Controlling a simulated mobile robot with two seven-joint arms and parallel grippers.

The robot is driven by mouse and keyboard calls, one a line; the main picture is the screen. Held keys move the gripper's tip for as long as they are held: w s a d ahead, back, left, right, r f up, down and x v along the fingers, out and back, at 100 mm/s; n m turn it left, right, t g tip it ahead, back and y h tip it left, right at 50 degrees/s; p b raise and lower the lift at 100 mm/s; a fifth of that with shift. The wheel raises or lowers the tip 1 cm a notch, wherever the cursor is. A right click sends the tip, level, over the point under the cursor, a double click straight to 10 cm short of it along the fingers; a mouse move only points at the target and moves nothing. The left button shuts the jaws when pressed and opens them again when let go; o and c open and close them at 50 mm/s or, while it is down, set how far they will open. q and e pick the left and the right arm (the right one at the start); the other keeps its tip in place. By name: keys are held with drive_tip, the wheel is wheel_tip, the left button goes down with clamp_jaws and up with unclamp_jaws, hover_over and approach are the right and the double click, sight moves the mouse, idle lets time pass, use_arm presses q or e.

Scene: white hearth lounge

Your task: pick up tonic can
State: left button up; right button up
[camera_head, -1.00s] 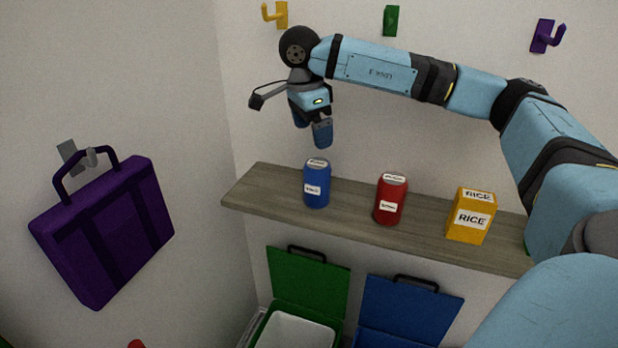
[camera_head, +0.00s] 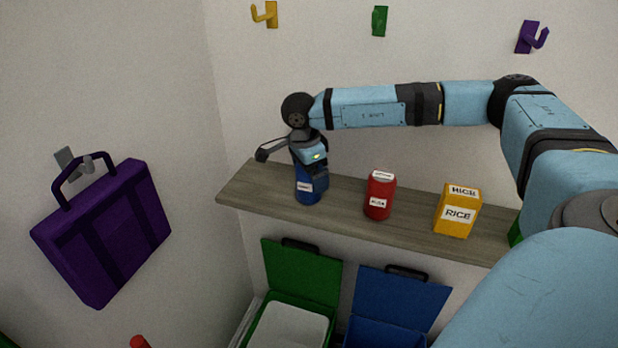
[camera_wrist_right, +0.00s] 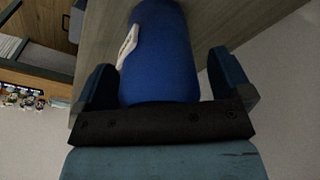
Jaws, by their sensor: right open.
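A blue can (camera_head: 310,190) with a white label stands upright near the left end of the wooden shelf; its label is too small to read surely. A red can (camera_head: 380,196) with a white label stands to its right. My right gripper (camera_head: 311,168) is lowered over the blue can and hides its top. In the right wrist view the blue can (camera_wrist_right: 160,45) lies between the two open fingers of the gripper (camera_wrist_right: 167,85), with a gap visible at the right finger. My left gripper is not in view.
The wooden shelf (camera_head: 340,208) also holds a yellow rice box (camera_head: 458,212) and a partly hidden green thing at right. Green (camera_head: 300,272) and blue (camera_head: 400,298) lidded bins stand below. A purple bag (camera_head: 105,232) hangs at left. Hooks are on the wall above.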

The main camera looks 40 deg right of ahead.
drive_tip(key=c, duration=1)
drive_tip(key=shift+r, duration=0.1)
